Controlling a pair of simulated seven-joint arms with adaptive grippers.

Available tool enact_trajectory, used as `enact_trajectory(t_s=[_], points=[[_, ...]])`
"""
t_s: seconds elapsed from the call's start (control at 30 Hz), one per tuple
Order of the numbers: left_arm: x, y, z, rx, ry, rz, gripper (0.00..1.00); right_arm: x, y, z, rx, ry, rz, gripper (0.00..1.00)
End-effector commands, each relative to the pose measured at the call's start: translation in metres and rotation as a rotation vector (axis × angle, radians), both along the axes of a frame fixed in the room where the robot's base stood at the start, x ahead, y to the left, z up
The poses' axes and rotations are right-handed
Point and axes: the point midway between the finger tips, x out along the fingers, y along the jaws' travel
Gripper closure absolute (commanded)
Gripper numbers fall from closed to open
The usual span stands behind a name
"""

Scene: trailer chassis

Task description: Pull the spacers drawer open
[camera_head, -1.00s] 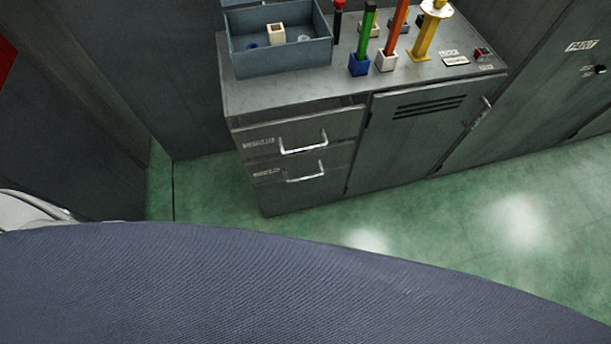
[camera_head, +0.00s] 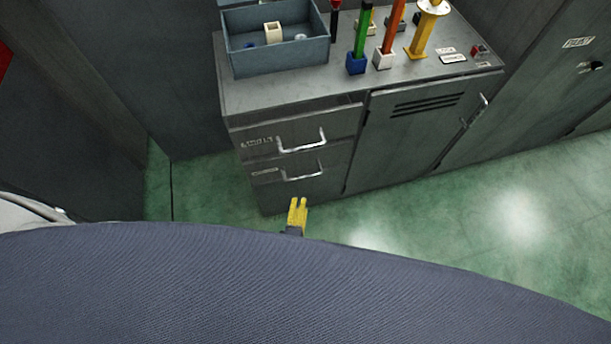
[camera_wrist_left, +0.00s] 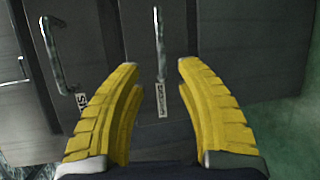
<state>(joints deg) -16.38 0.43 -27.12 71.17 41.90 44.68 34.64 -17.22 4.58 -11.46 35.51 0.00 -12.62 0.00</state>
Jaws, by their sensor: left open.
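Two drawers sit one above the other at the left of the grey cabinet, both shut, each with a silver bar handle. The upper drawer (camera_head: 342,122) has its handle (camera_head: 303,142) and a label (camera_head: 257,142); the lower drawer (camera_head: 335,187) has its handle (camera_head: 305,172) and a label (camera_head: 265,173). I cannot read which label says spacers. My left gripper (camera_head: 298,203) is open and empty, in front of and below the lower handle in the head view. In the left wrist view, the lower handle (camera_wrist_left: 159,45) shows ahead between its fingers, apart from them; the upper handle (camera_wrist_left: 52,60) is left.
A blue-grey bin (camera_head: 280,60) with small parts stands on the cabinet top, beside several coloured posts. A louvred door (camera_head: 405,135) is right of the drawers. Green floor (camera_head: 450,215) lies open in front. A dark panel (camera_head: 70,130) stands at the left.

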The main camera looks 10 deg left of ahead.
Motion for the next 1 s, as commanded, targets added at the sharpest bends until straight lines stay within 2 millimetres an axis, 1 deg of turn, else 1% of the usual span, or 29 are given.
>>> enact_trajectory(t_s=[0.03,0.3,0.43,0.6,0.8,1.0], points=[[0.011,0.000,-0.001,0.001,-0.002,0.000,0.64,0.000,0.000,0.000,0.000,0.000,0.000,0.47],[0.059,0.002,-0.011,0.003,-0.001,-0.001,0.64,0.000,0.000,0.000,0.000,0.000,0.000,0.47],[0.083,0.004,-0.015,0.003,-0.001,-0.001,0.64,0.000,0.000,0.000,0.000,0.000,0.000,0.47],[0.106,0.004,-0.020,0.003,0.000,-0.003,0.64,0.000,0.000,0.000,0.000,0.000,0.000,0.47],[0.125,0.006,-0.024,0.002,0.002,-0.003,0.64,0.000,0.000,0.000,0.000,0.000,0.000,0.47],[0.133,0.006,-0.026,0.003,0.002,-0.002,0.64,0.000,0.000,0.000,0.000,-0.001,0.000,0.47]])
